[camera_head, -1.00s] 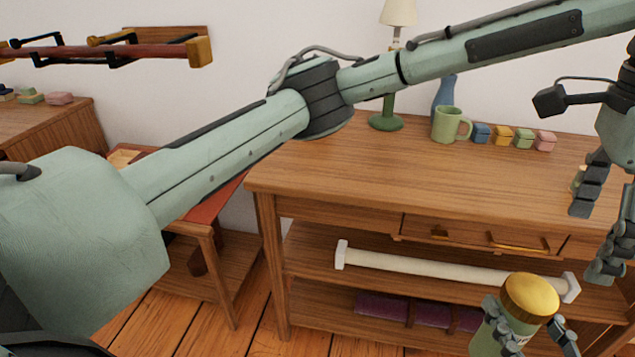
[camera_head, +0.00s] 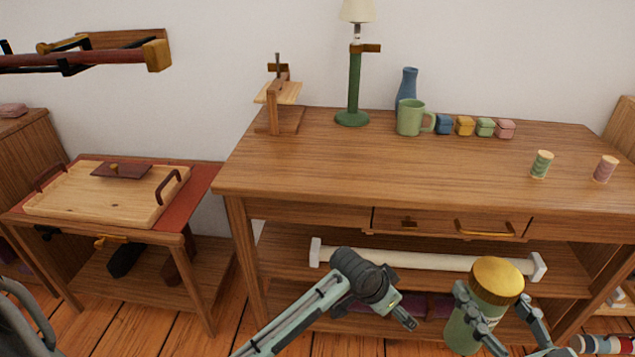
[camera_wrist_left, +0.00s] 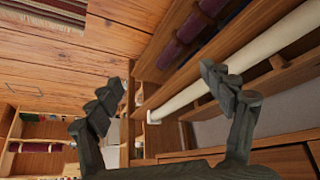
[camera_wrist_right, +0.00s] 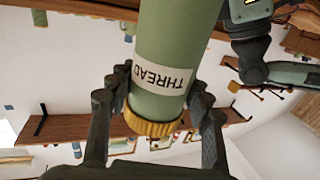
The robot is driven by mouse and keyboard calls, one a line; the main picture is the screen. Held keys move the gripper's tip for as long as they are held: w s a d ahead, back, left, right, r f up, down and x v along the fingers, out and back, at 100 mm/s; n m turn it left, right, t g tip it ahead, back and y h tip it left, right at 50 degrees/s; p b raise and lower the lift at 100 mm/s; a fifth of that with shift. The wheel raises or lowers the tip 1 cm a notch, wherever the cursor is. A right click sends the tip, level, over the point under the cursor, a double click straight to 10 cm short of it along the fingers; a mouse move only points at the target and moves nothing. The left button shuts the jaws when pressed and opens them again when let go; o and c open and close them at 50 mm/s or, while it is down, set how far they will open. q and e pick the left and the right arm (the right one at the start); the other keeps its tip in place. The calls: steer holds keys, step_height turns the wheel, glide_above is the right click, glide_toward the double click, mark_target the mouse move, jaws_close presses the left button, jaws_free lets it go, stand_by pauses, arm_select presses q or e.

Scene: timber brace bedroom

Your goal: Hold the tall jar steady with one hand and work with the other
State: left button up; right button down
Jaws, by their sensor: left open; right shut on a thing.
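The tall jar (camera_head: 468,333) is green with a gold lid (camera_head: 497,280). It is upright, slightly tilted, low at the right in the head view, in front of the workbench. My right gripper (camera_head: 497,312) is shut around its upper part. In the right wrist view the jar (camera_wrist_right: 178,45) shows a "THREAD" label, and its lid lies between the fingers. My left arm comes in low at the centre of the head view, left of the jar. In the left wrist view my left gripper (camera_wrist_left: 163,80) is open and empty, facing the shelves and floor.
The wooden workbench (camera_head: 330,170) holds a lamp (camera_head: 354,85), green mug (camera_head: 410,118), blue vase (camera_head: 406,88), several small boxes, a green spool (camera_head: 541,165) and a pink spool (camera_head: 605,170). A white roll (camera_head: 400,260) lies on its shelf. A wooden tray (camera_head: 90,205) stands left. The bench's front middle is clear.

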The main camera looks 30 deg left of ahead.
steer(key=shift+r, duration=0.1)
arm_select(q)
steer(key=s+a+f+n+g+y, duration=0.1)
steer(key=s+a+f+n+y, duration=0.1)
steer(key=s+a+f, duration=0.6)
steer(key=s+a+f+n+g+y, duration=0.1)
steer(key=s+a+f+n+y, duration=0.1)
steer(key=s+a+f, duration=0.6)
steer(key=shift+s+a+f, duration=0.3)
steer(key=shift+s+a, duration=0.9)
steer(key=shift+s, duration=2.1)
